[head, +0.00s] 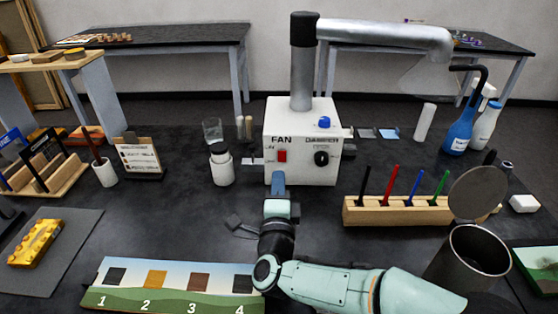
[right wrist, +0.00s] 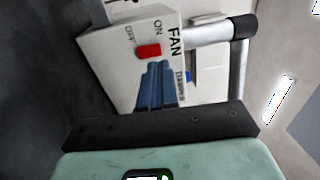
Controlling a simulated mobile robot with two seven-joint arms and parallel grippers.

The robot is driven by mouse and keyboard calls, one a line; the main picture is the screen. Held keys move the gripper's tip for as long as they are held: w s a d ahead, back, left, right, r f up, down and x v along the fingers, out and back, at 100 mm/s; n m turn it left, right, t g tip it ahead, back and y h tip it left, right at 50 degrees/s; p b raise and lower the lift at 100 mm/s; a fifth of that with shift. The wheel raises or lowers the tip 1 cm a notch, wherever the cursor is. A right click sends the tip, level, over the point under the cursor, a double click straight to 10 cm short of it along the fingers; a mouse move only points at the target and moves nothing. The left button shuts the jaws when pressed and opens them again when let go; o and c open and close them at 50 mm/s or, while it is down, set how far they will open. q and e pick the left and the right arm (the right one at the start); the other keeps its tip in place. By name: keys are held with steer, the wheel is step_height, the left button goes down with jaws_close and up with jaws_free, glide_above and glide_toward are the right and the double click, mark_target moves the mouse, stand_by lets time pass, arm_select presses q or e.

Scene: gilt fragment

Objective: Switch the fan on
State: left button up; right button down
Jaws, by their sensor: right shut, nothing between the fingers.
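The white fan box (head: 300,112) stands at the middle of the dark table, its front marked FAN and DAMPER. The red fan switch (head: 282,156) is on its front at the left. In the right wrist view the red switch (right wrist: 149,51) lies by the ON and OFF labels; which way it is set I cannot tell. My right gripper (head: 278,176) is shut and empty, its blue fingertips just below the switch in the head view. In the right wrist view the fingertips (right wrist: 158,66) are close to the switch; contact is unclear. My left gripper is not in view.
A black damper knob (head: 321,158) and a blue knob (head: 324,123) are on the box. A metal duct (head: 385,36) rises from it. A white jar (head: 222,168) stands left, a wooden pen rack (head: 400,214) right. A numbered board (head: 170,300) lies in front.

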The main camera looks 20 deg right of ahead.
mark_target(280, 151)
steer(key=x, duration=0.7)
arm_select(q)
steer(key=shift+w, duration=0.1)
arm_select(e)
steer(key=shift+w+r+g+p, duration=0.2)
steer(key=shift+g+p, duration=0.1)
steer(key=shift+p, duration=0.35)
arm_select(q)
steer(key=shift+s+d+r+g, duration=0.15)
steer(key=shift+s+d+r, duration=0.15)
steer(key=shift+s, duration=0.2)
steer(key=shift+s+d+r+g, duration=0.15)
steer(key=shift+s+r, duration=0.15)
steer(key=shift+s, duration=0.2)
arm_select(e)
steer(key=shift+d+f, duration=0.1)
steer(key=shift+f, duration=0.05)
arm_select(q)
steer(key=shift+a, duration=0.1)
